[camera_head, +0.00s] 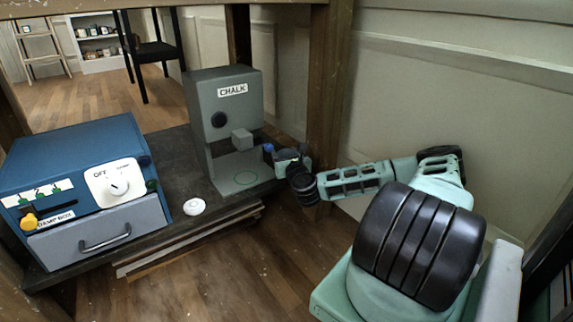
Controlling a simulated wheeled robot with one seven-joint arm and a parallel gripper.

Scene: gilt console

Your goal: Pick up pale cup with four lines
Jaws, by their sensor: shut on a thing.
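My gripper (270,154) is at the end of my arm, just right of the grey CHALK machine's open bay. It is small in view and turned toward the machine. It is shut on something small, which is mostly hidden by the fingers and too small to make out. I cannot make out a pale cup with four lines for certain. A small white round thing (194,206) sits on the dark board left of the machine, apart from my gripper. I see no lines on it.
The grey CHALK machine (226,92) has a dark knob, a protruding block and a green ring on its base. A blue box (75,160) with an OFF dial, yellow knob and drawer stands left on the dark board (172,160). Wooden legs (325,95) and a panelled wall bound the right.

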